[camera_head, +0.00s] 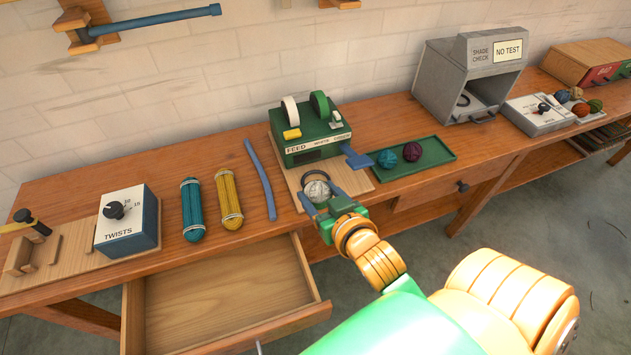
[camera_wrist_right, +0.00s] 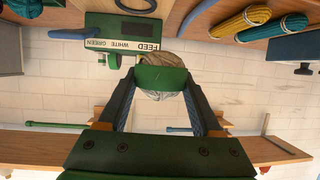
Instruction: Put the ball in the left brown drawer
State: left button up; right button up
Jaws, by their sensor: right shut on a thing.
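A pale grey-white ball of wool (camera_head: 316,190) is held between the fingers of my right gripper (camera_head: 323,197) at the front of the green feed machine. In the right wrist view the ball (camera_wrist_right: 162,58) shows between the two fingers of the right gripper (camera_wrist_right: 161,85), partly hidden by a green plate. The left brown drawer (camera_head: 222,292) is pulled open under the bench's left half, and its visible floor is bare. The gripper is up and right of the drawer in the head view. My left gripper is not in view.
The feed machine (camera_head: 311,136) stands on a wooden board behind the gripper. A green tray (camera_head: 440,154) with a teal and a purple ball lies to its right. Teal (camera_head: 193,209) and yellow skeins (camera_head: 229,199) and a blue strip (camera_head: 260,178) lie behind the drawer.

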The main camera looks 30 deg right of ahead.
jog(key=shift+r+m+h, duration=0.5)
jog(key=shift+r, duration=0.25)
jog(key=shift+d, duration=0.1)
jog(key=w+d+f, duration=0.2)
jog(key=w+f, duration=0.2)
jog(key=w+d+f+b, duration=0.1)
jog(key=w+d+f, duration=0.2)
jog(key=w, duration=0.1)
jog(key=w+d+f+b, duration=0.1)
jog(key=w+d+f, duration=0.1)
jog(key=w+f, duration=0.2)
jog(key=shift+d+f, duration=0.15)
jog(key=shift+f, duration=0.65)
jog(key=o, duration=1.5)
jog(key=shift+s, duration=0.1)
